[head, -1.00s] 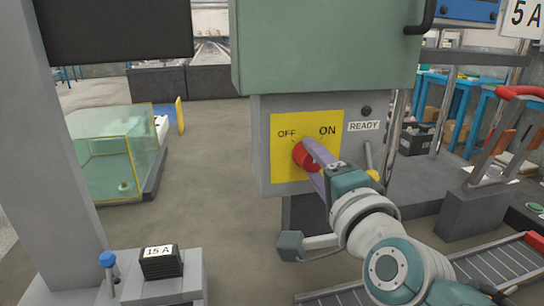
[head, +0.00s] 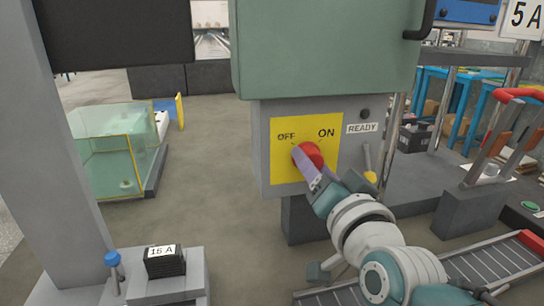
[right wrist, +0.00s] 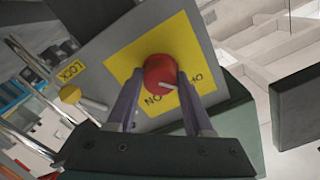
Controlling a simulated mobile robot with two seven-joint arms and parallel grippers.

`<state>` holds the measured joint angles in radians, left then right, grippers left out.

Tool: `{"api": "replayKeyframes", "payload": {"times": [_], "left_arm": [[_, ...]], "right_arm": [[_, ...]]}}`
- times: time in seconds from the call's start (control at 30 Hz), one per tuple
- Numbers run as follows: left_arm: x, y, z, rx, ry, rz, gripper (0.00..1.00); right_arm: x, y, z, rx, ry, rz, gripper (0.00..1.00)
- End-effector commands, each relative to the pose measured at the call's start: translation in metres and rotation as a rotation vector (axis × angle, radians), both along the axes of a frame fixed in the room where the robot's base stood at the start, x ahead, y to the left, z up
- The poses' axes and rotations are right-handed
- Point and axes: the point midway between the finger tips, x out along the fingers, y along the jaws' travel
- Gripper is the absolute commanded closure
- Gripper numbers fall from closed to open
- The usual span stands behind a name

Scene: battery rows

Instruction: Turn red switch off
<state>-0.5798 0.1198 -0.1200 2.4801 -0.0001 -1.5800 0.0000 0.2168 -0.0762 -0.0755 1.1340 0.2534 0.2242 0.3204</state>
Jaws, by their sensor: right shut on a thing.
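The red switch (head: 312,154) is a round knob on a yellow plate (head: 331,168) marked OFF at left and ON at right. My right gripper (head: 300,156) has its purple fingers at the knob. In the right wrist view the fingers (right wrist: 156,85) stand on either side of the red knob (right wrist: 158,70) and are shut on it. A white line on the knob lies on the side toward the OFF label in that view. The fingers hide part of the knob in the head view. My left gripper is out of view.
A green cabinet (head: 325,50) is above the switch panel. A yellow LOCK knob (right wrist: 70,94) sits beside the plate. A black 15 A block (head: 165,264) is on a grey stand at lower left. A conveyor (head: 470,268) runs at lower right. Open floor lies left of the panel.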

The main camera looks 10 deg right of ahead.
Motion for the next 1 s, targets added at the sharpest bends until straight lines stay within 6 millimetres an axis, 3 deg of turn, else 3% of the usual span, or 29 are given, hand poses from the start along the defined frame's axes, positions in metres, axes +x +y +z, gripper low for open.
{"api": "replayKeyframes", "payload": {"times": [0.63,0.67,0.9,1.0], "left_arm": [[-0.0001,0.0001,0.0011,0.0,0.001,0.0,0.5],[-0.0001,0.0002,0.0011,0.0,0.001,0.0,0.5],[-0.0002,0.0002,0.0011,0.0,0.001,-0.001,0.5],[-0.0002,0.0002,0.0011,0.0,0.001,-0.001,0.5]], "right_arm": [[0.0002,0.0,0.0011,-0.055,-0.005,0.0,1.0],[0.0002,0.0,0.0011,-0.055,-0.005,0.0,0.47],[0.0001,-0.0001,0.0007,-0.053,-0.004,0.0,0.2],[0.0001,-0.0001,0.0005,-0.053,-0.003,0.0,0.19]]}}
